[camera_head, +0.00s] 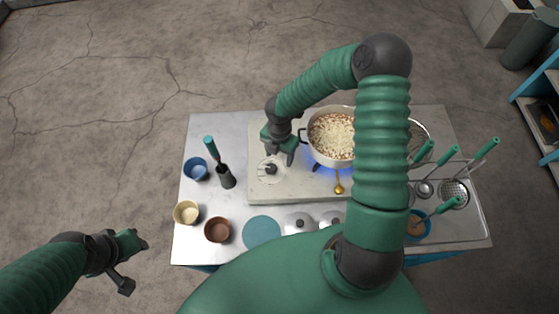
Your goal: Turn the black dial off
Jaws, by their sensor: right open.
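The black dial (270,169) sits on a pale round plate at the left end of the light stove top (292,187). My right gripper (281,160) is open just above and beside the dial, fingers pointing down. Whether a finger touches the dial is too small to tell. A pot (330,137) of pale, lumpy food stands on the burner to the right, with blue flame showing under it. My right arm hides the pot's right side. My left gripper (135,262) is off the table at the lower left, empty, with its fingers apart.
A blue cup (196,168), a dark holder with a green-handled tool (226,176), a cream cup (186,212) and a brown cup (217,229) stand left of the stove. A gold spoon (339,187) lies in front of the pot. Ladles and strainers (453,192) are at right.

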